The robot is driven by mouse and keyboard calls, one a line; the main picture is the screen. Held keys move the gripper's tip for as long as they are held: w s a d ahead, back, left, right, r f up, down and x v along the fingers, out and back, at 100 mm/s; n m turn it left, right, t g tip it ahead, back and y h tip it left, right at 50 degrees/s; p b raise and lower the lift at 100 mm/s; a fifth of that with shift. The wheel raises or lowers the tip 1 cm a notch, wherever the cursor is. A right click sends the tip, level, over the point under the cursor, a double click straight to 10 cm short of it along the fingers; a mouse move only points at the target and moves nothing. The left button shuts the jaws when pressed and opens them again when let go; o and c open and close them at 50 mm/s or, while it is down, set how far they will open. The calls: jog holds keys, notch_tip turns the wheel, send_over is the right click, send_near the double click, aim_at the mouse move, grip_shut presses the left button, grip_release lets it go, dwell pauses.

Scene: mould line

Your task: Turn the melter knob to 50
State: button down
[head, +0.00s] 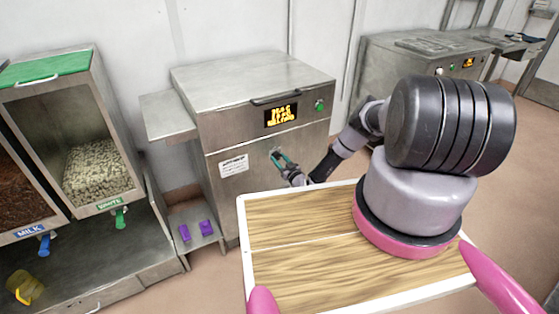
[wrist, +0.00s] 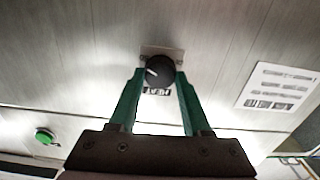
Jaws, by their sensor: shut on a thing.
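The melter (head: 265,130) is a grey metal cabinet with an amber display (head: 281,116) on its upper front; the display's text is too small to read surely. The melter knob (wrist: 159,70) is round and black with a white pointer mark, which points left and slightly down in the wrist view. My gripper (wrist: 159,78) has its green fingers on both sides of the knob and is shut on it. In the head view my gripper (head: 281,160) is at the melter's front, and the knob is hidden there. A dark label sits beside the knob, partly covered.
A green button (head: 319,106) and a white notice (head: 233,166) are on the melter's front. A wooden-topped tray (head: 300,270) of mine is in front. Chocolate bins with a white-chip hopper (head: 95,172) stand left. Purple pieces (head: 195,230) lie on a low shelf.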

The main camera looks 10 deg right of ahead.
jog(key=shift+f+m, duration=0.1)
jog(key=shift+m, duration=0.2)
jog(key=shift+c, duration=1.8)
grip_release()
jog(key=shift+s, duration=0.15)
jog(key=v, duration=1)
jog(key=shift+s+d, duration=0.15)
jog(key=shift+s, duration=0.15)
